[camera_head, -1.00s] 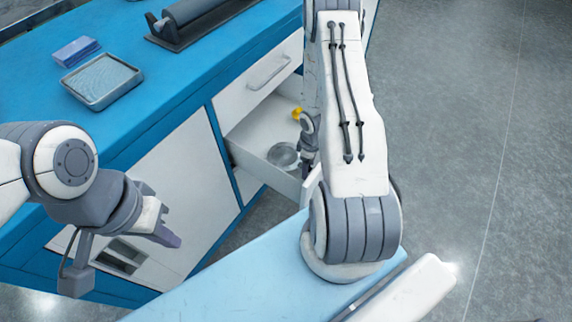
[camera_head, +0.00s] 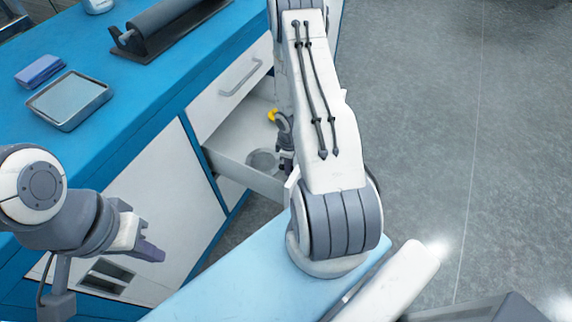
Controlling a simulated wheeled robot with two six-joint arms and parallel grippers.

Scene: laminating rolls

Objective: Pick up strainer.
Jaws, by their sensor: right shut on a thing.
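The strainer (camera_head: 262,161), a small round grey metal piece, lies in the open white drawer (camera_head: 240,152) near its front corner. My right arm reaches down into the drawer. My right gripper (camera_head: 286,163) is at the strainer's right side, shut on it; the arm partly hides the contact, and the strainer looks low in the drawer. My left gripper (camera_head: 148,247) hangs in front of the white cabinet door, away from the strainer. It looks empty, but its finger gap is not clear.
A yellow object (camera_head: 272,115) is further back in the drawer. A closed drawer with a handle (camera_head: 240,78) is above. The blue counter holds a grey tray (camera_head: 70,101), a blue block (camera_head: 39,70) and a dark roller (camera_head: 165,25). Open floor lies to the right.

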